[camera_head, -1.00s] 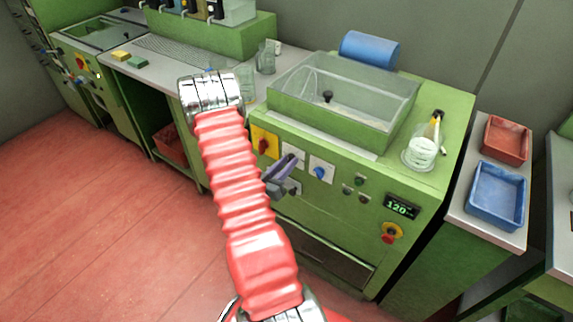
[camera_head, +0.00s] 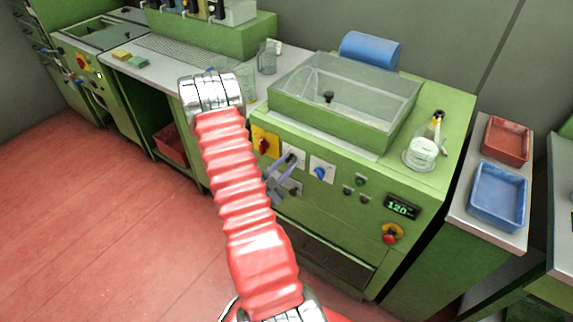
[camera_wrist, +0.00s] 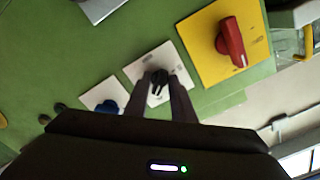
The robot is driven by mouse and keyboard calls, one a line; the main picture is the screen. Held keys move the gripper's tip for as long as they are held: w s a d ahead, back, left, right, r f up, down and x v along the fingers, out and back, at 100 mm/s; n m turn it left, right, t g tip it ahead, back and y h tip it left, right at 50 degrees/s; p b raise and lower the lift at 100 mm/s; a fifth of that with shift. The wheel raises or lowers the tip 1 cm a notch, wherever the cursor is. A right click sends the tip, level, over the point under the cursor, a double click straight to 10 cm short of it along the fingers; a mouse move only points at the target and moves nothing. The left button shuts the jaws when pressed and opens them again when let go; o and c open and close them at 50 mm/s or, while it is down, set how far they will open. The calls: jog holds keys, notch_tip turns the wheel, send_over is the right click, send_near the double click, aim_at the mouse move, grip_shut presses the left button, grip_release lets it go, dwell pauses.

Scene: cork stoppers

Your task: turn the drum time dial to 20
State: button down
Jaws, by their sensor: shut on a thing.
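The dial is a black knob (camera_wrist: 159,78) on a white square plate, in the middle of the wrist view. Its plate (camera_head: 297,152) is on the green machine's front in the head view, between a red switch and a blue knob. My gripper (camera_head: 287,166) reaches the plate from the front, and its two fingers are shut on the black knob, one on each side. A pale pointer mark shows on the knob, but the scale marks are too small to read. The fingers hide part of the knob.
A red switch on a yellow plate (camera_wrist: 209,66) and a blue knob (camera_wrist: 107,107) flank the dial closely. The machine's display (camera_head: 402,206) reads about 120, above a red and yellow button (camera_head: 391,233). A glass vessel (camera_head: 421,154) stands on top at right.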

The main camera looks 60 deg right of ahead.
jog(key=m, duration=0.5)
jog(key=shift+s+r+m, duration=0.1)
jog(key=shift+m, duration=0.2)
jog(key=c, duration=2.5)
grip_release()
jog(key=m, duration=0.4)
jog(key=shift+m, duration=0.3)
jog(key=shift+c, duration=0.2)
jog(key=o, duration=0.7)
jog(key=shift+o, duration=0.2)
jog(key=w+a, duration=0.2)
jog(key=a, duration=1.1)
jog(key=shift+a, duration=0.35)
jog(key=shift+w, duration=0.1)
